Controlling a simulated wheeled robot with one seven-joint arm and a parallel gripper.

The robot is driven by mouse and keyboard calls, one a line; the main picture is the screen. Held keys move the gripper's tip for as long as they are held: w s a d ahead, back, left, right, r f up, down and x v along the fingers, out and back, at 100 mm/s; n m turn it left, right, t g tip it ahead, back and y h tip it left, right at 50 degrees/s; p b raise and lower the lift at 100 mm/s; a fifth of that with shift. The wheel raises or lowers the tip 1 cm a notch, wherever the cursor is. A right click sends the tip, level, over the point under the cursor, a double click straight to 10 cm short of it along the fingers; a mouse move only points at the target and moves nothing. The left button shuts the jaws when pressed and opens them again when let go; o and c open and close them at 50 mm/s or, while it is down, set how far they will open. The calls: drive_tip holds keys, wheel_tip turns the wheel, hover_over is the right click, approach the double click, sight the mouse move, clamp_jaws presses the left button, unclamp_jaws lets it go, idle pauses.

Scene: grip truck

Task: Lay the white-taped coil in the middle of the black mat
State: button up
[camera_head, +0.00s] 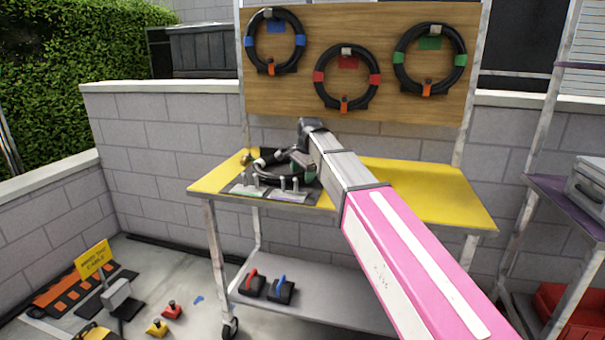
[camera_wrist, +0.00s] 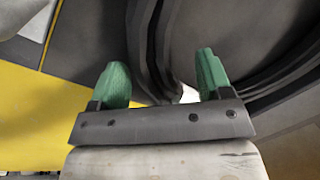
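The white-taped coil (camera_head: 261,162), a black ring with white tape bands, lies over the dark mat (camera_head: 268,152) on the left part of the yellow cart top. My gripper (camera_head: 296,168) is at the coil's right side, with green fingertips. In the wrist view my gripper (camera_wrist: 162,80) has its fingers apart, with black cable strands (camera_wrist: 152,45) running between them. A gap shows beside the strands, so the fingers do not look closed on them. The dark mat (camera_wrist: 85,35) also shows at the upper left there. Part of the coil is hidden behind my gripper.
Small upright pegs (camera_head: 283,184) stand in front of the coil. The yellow top (camera_head: 430,190) is clear on the right. A wooden board (camera_head: 310,35) behind holds blue-, red- and green-taped coils. A lower shelf (camera_head: 325,290) carries two small dark items.

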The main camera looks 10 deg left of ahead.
drive_tip(key=shift+r, duration=0.1)
drive_tip(key=v, duration=1)
drive_tip(key=shift+r, duration=0.3)
